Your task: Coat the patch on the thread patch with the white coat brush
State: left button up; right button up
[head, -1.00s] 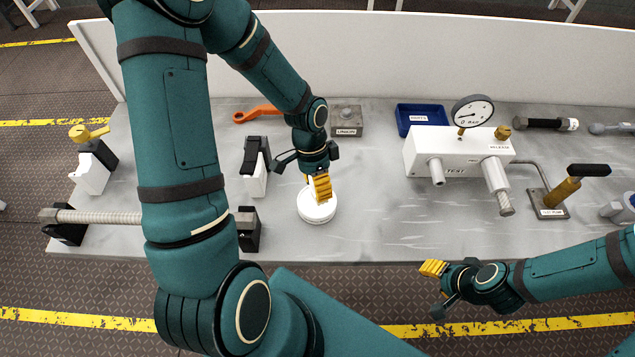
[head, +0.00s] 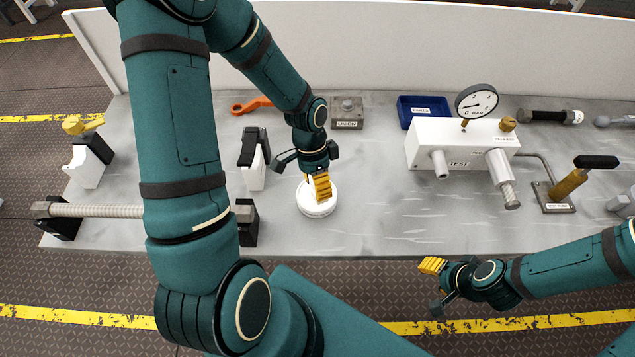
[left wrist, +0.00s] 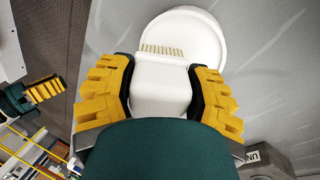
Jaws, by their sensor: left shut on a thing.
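My left gripper (head: 318,186) is over the white round pot (head: 318,208) on the bench. In the left wrist view the gripper (left wrist: 163,90) is shut on the white block-shaped coat brush (left wrist: 160,88), with a row of pale bristles at its far edge. The brush is in front of the round pot (left wrist: 205,25); I cannot tell whether they touch. The threaded rod (head: 100,210) lies level across black supports at the left. My left arm hides part of the rod, and I see no patch on it. My right gripper (head: 434,286) is open and empty off the bench's front edge.
Black-and-white holders (head: 254,170) stand left of the pot. Behind are an orange wrench (head: 252,106), a union block (head: 347,113) and a blue tray (head: 422,110). A white test block (head: 460,148) with a gauge stands right. The bench between pot and test block is clear.

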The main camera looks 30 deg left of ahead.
pick_arm(q)
jog(key=shift+s+f+b, duration=0.1)
jog(key=shift+f+b, duration=0.35)
jog(key=shift+f, duration=0.1)
dwell(1.2)
jog(key=shift+r+p, duration=2.75)
jog(key=shift+r, duration=0.8)
